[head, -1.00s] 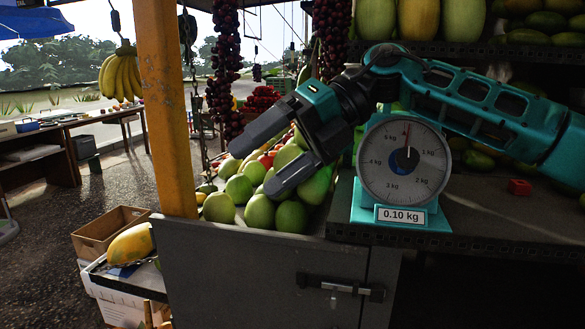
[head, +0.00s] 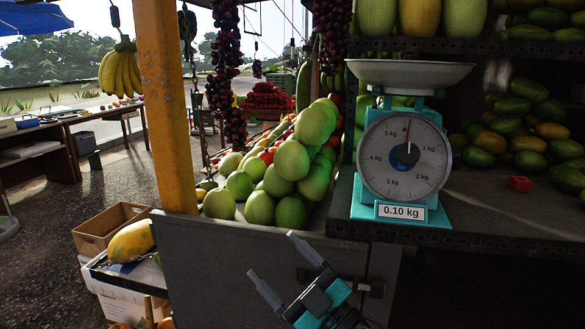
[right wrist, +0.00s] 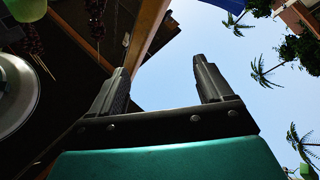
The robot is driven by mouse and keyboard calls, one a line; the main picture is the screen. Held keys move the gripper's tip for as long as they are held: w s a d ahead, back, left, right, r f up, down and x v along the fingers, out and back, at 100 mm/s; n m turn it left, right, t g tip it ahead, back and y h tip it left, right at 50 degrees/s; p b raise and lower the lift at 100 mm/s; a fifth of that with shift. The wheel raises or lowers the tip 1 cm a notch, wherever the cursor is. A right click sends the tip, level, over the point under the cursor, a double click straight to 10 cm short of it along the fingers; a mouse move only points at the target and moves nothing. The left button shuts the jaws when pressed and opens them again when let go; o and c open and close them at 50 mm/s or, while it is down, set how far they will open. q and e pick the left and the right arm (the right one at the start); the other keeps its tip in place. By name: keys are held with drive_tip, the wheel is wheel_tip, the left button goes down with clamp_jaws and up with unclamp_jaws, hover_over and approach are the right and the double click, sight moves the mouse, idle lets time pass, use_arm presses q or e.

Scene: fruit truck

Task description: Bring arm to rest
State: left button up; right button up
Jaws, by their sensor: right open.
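My right gripper (head: 285,270) is low in the head view, in front of the grey counter door. Its two fingers are spread apart with nothing between them. In the right wrist view the open fingers (right wrist: 168,82) point up toward the sky and the stall's post. My arm behind the gripper runs out of the bottom of the head view. My left gripper does not show.
A teal scale (head: 405,165) reading 0.10 kg stands on the shelf above and right of my gripper. Green fruits (head: 290,160) are piled left of it. A yellow post (head: 167,110) and a cardboard box (head: 108,228) are at left.

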drive_tip(key=s+d+f+m+g+h, duration=0.1)
drive_tip(key=s+d+f+m+h, duration=0.3)
drive_tip(key=f, duration=0.6)
drive_tip(key=s+d+f+m+g+h, duration=0.1)
drive_tip(key=s+d+f+m+h, duration=0.4)
drive_tip(key=s+d+f, duration=0.3)
drive_tip(key=s+d+f+m+g+h, duration=0.2)
drive_tip(key=s+d+f+m+h, duration=0.3)
drive_tip(key=f, duration=0.7)
drive_tip(key=shift+s+d+f+h, duration=0.25)
drive_tip(key=shift+s+d+h, duration=0.5)
drive_tip(key=shift+d, duration=0.45)
